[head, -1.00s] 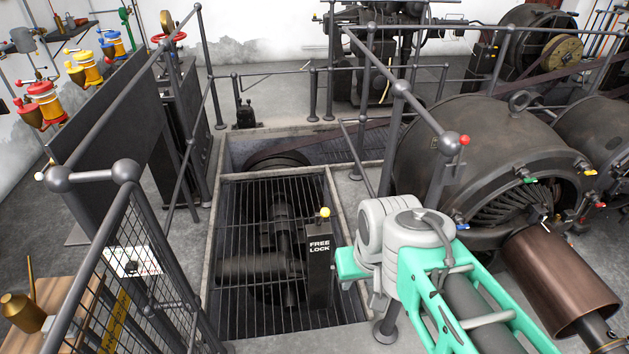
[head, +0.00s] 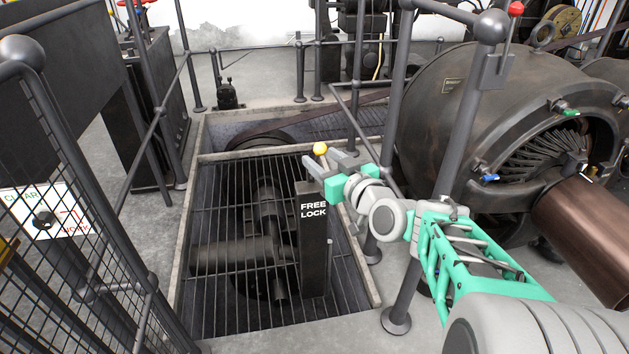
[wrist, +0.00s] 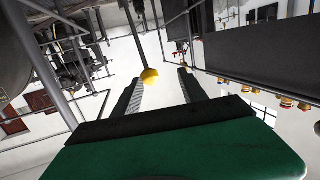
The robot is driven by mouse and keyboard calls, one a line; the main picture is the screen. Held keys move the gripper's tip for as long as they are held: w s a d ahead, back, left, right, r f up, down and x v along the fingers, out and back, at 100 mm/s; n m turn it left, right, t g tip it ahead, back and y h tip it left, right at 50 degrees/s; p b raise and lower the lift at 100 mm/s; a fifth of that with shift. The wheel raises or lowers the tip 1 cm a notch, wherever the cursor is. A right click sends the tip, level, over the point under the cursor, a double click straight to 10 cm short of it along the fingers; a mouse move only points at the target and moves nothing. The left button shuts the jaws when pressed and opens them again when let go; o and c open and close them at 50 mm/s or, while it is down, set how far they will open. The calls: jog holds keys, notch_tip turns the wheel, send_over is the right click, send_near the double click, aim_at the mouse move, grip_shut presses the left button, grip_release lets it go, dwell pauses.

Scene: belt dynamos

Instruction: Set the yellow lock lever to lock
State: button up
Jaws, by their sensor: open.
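The yellow lock lever shows as a yellow ball knob (head: 320,149) at the top of a dark post (head: 314,250) lettered FREE and LOCK. The post stands over the barred pit. My gripper (head: 329,168) is at the post's top, with its fingers reaching toward the knob. In the wrist view the yellow knob (wrist: 149,76) sits between the two open fingers, nearer the left one, on a thin rod. The gripper (wrist: 160,88) is open, and I see no finger closed on the knob. Whether a finger touches it I cannot tell.
A mesh guard (head: 75,240) stands at left. The barred pit grate (head: 225,215) lies below the post.

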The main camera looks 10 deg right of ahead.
jog(key=shift+w+d+f+t+b, duration=0.2)
jog(key=shift+d+t+b, duration=0.1)
jog(key=shift+d+t, duration=0.1)
jog(key=shift+w+d+f+t+b, duration=0.1)
jog(key=shift+d+f+t+b, duration=0.05)
jog(key=shift+d+t+b, duration=0.15)
jog(key=shift+w+r, duration=0.15)
jog(key=shift+w, duration=0.1)
jog(key=x, duration=0.7)
jog(key=shift+b, duration=0.35)
jog(key=shift+w+r, duration=0.1)
jog(key=shift+c, duration=0.3)
grip_shut()
